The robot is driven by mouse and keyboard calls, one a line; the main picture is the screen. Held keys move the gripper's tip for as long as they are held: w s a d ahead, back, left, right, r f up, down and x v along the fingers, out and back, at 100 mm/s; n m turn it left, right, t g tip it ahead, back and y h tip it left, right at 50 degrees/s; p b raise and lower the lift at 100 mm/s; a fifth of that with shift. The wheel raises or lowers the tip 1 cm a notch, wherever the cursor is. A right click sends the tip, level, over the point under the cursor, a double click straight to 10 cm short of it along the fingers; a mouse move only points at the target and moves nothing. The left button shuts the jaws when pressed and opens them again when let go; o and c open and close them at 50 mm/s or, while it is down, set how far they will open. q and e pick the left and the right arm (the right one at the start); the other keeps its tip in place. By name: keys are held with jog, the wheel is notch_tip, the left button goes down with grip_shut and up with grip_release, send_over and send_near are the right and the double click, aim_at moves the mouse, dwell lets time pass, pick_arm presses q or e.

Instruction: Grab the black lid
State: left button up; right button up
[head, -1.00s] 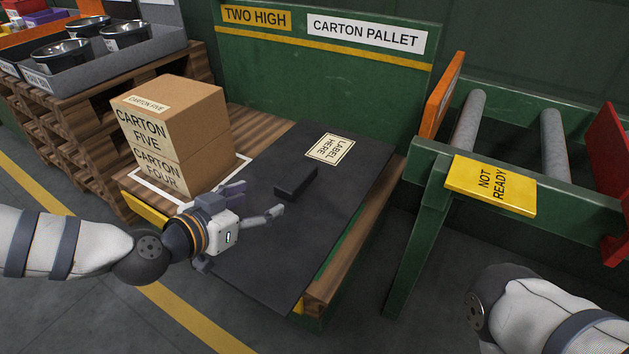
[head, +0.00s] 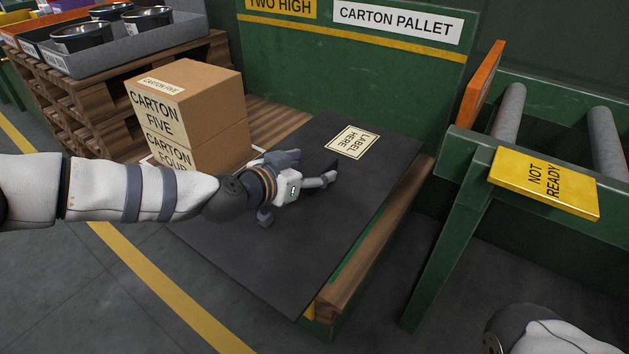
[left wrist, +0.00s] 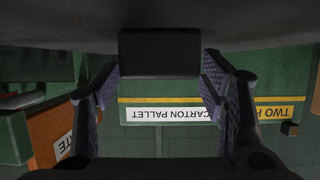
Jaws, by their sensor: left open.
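The black lid (head: 290,250) is a large flat dark sheet lying on the pallet, with a cream "LABEL HERE" tag (head: 352,142) near its far edge. Its block-shaped handle is mostly hidden behind my left gripper (head: 312,168) in the head view. In the left wrist view, the handle (left wrist: 160,52) hangs upside down in the picture, centred between the open fingertips of my left gripper (left wrist: 160,75). One finger lies to each side of it; contact is not clear. My right gripper is out of view; only part of my right arm shows at the bottom right.
Stacked cartons (head: 190,110) stand left of the lid, close to my left arm. A green back board (head: 350,70) rises behind. At right are a roller conveyor (head: 510,110) and a yellow "NOT READY" plate (head: 545,183). Metal bowls (head: 80,37) sit in a grey tray at upper left.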

pick_arm(q)
grip_shut()
